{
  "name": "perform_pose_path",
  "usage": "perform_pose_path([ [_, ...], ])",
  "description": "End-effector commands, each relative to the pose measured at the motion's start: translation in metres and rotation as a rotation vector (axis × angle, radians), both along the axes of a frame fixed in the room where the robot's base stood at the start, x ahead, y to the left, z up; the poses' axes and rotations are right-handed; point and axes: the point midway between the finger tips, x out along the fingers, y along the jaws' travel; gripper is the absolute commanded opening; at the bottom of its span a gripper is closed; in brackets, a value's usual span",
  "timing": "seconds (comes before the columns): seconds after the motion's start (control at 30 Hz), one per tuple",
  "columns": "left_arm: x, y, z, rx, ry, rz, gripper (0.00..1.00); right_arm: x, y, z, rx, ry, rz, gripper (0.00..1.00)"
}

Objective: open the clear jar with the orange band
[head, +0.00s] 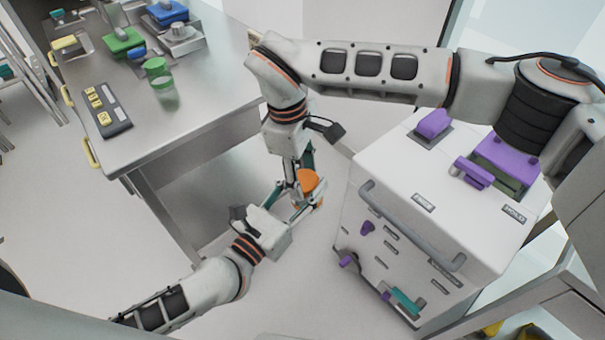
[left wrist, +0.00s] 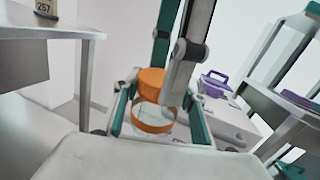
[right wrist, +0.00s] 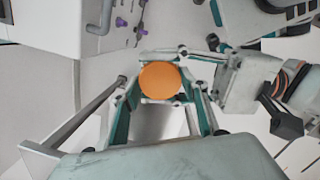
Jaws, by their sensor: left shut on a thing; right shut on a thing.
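The clear jar (left wrist: 153,138) with its orange band (left wrist: 152,118) stands upright in the left wrist view, with an orange lid (left wrist: 150,80) at its top. The lid also shows in the head view (head: 308,179) and from above in the right wrist view (right wrist: 160,80). My left gripper (head: 298,201) comes in from the side and is shut on the jar body. My right gripper (right wrist: 162,92) comes down from above and is shut on the lid. Fingers hide part of the jar; I cannot tell whether the lid is loose.
A white cabinet (head: 400,190) with purple handles stands close at right. The grippers meet in the gap between them, above the floor.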

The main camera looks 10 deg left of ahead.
Motion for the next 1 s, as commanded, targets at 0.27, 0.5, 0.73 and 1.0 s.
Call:
perform_pose_path([
  [0.27,-0.0006,-0.0011,0.0013,0.000,-0.003,-0.004,0.00,-0.0004,0.0008,0.0004,-0.002,0.029,0.221,0.18],
  [0.5,-0.0007,-0.0013,0.0012,0.000,-0.003,-0.004,0.00,-0.0006,0.0010,0.0005,0.000,0.029,0.220,0.46],
  [0.73,-0.0005,-0.0010,0.0012,0.000,-0.003,-0.003,0.00,-0.0004,0.0008,0.0005,0.000,0.029,0.217,0.60],
  [1.0,-0.0002,-0.0007,0.0012,0.000,-0.003,-0.003,0.00,0.0001,0.0015,0.0057,-0.001,0.028,0.215,0.60],
])
